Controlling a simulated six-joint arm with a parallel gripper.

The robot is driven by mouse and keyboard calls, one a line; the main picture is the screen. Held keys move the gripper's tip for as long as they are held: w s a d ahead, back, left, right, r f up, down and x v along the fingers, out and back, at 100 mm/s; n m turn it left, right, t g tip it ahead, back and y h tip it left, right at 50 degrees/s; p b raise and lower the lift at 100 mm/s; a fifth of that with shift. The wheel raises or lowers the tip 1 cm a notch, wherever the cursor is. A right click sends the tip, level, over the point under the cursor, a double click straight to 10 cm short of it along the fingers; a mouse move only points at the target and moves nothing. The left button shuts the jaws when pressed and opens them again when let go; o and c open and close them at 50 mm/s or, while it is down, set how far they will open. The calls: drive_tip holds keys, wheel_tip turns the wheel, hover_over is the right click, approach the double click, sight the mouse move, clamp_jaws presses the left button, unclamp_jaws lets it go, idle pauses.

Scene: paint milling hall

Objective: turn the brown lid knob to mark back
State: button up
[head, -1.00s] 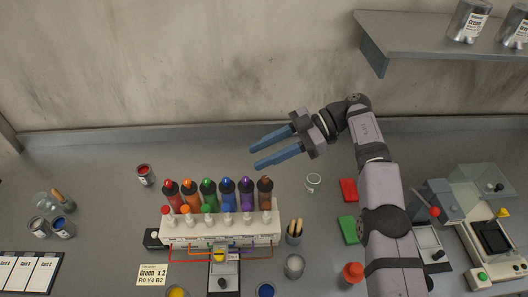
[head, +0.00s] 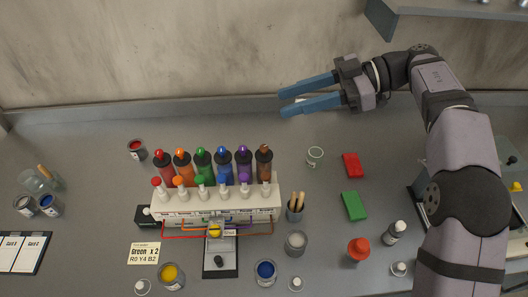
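The brown bottle (head: 264,162) stands at the right end of a row of coloured bottles on the white dispenser (head: 175,207). A small knob-like cap shows on its top (head: 265,148); the mark it points to is too small to tell. My gripper (head: 281,106) is up and to the right of the brown bottle, above the back of the bench. Its two blue fingers point left, are spread apart and hold nothing. The gripper is clear of the bottle.
Red, orange, green, blue and purple bottles stand close beside the brown one. A brush cup (head: 294,211), a glass jar (head: 315,156), a red block (head: 353,165) and a green block (head: 355,206) lie to the right. A shelf (head: 460,8) hangs at upper right.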

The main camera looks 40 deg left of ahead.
sight(265, 147)
wheel_tip(265, 147, down, 14)
drive_tip(key=m+t+y, duration=0.2)
drive_tip(key=m+t, duration=0.1)
drive_tip(key=shift+w+t, duration=0.2)
drive_tip(key=shift+t, duration=0.2)
drive_tip(key=shift+a+f, duration=0.15)
drive_tip(key=shift+s+a+f+p, duration=0.2)
drive_tip(key=shift+s+a+p, duration=0.15)
drive_tip(key=shift+a, duration=0.2)
drive_tip(key=shift+p+x, duration=1)
drive_tip(key=shift+x, duration=1.9)
clamp_jaws()
